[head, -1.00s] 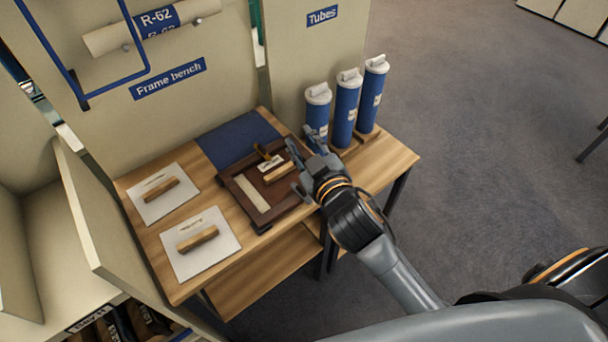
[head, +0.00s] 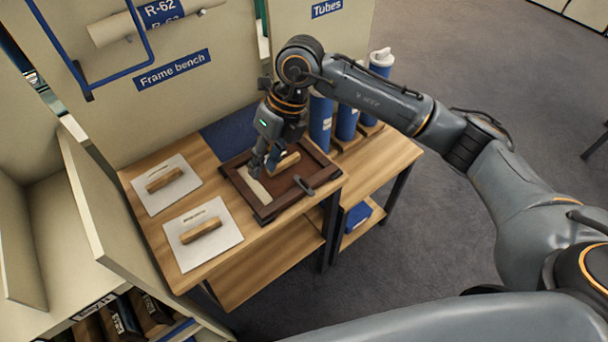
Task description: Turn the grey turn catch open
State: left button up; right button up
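A dark wooden frame (head: 265,214) lies on the bench, with a pale strip (head: 253,186) along its left part. A grey piece that looks like the turn catch (head: 304,185) sits on the frame's near right edge. Its exact setting is too small to tell. My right gripper (head: 262,170) points down over the middle of the frame, left of the grey piece and apart from it. Its fingers are close to a light wooden block (head: 288,161); whether they touch anything or how far they are spread I cannot tell. My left gripper is not in view.
Two white sheets with wooden blocks (head: 166,183) (head: 216,244) lie on the left of the bench (head: 262,239). A blue mat (head: 219,138) lies behind the frame. Blue tubes (head: 320,122) stand at the back right, partly behind my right arm. A blue item (head: 358,214) sits on the lower shelf.

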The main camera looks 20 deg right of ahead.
aim_at(304, 180)
jog(key=w+d+r+m+h, duration=0.1)
jog(key=w+d+h, duration=0.25)
jog(key=d, duration=0.55)
jog(key=shift+t+h, duration=0.3)
jog(key=shift+h, duration=0.05)
jog(key=f+p, duration=0.1)
jog(key=f, duration=0.3)
jog(key=f+p, duration=0.1)
jog(key=f, duration=0.8)
jog(key=shift+s+f+p, duration=0.25)
jog(key=shift+s+p, duration=0.05)
jog(key=shift+p, duration=0.1)
grip_shut()
